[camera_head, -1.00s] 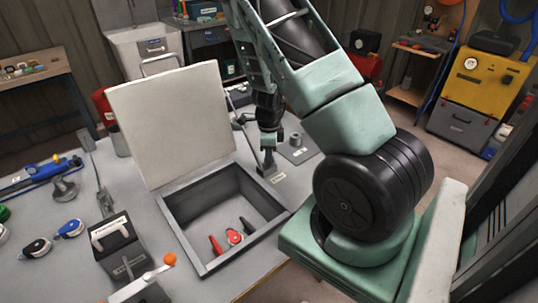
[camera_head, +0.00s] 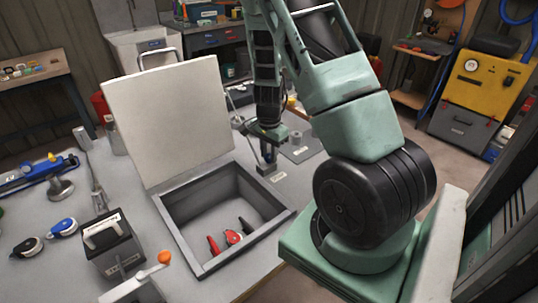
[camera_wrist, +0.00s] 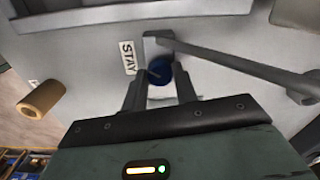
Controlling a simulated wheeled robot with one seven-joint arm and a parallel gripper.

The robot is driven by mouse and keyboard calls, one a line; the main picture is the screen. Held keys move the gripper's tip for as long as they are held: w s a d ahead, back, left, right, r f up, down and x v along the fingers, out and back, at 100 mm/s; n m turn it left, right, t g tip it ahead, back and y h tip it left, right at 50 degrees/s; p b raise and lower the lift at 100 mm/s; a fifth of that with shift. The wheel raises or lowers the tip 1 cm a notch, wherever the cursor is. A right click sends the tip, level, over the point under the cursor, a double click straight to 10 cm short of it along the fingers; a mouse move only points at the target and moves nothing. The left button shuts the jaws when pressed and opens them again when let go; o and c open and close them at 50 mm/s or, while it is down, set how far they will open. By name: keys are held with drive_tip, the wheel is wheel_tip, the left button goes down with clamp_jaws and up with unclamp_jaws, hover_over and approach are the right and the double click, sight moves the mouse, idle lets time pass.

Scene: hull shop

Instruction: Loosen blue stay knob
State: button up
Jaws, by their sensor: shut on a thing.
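The blue stay knob (camera_wrist: 160,71) is between the two fingertips of my gripper (camera_wrist: 160,88) in the wrist view, and the fingers are shut on it. The knob sits at the end of a grey stay rod (camera_wrist: 235,65), beside a label reading STAY (camera_wrist: 128,58). In the head view my gripper (camera_head: 268,155) points down beside the right side of the open hatch lid (camera_head: 175,120). The knob is hidden there behind the fingers.
The open hatch box (camera_head: 190,262) holds red and black tools. A cylinder stands on a grey plate (camera_head: 308,153) right of my gripper. A tan roll (camera_wrist: 42,98) lies left in the wrist view.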

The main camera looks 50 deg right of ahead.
sight(269, 155)
drive_tip(key=n+b, duration=0.1)
drive_tip(key=n, duration=0.5)
drive_tip(key=shift+b, duration=0.35)
drive_tip(key=n, duration=0.7)
drive_tip(key=shift+b, duration=0.4)
drive_tip(key=o, duration=1)
drive_tip(key=shift+c, duration=0.2)
drive_tip(key=shift+r, duration=0.1)
wheel_tip(269, 155, up, 17)
drive_tip(key=shift+r, duration=0.1)
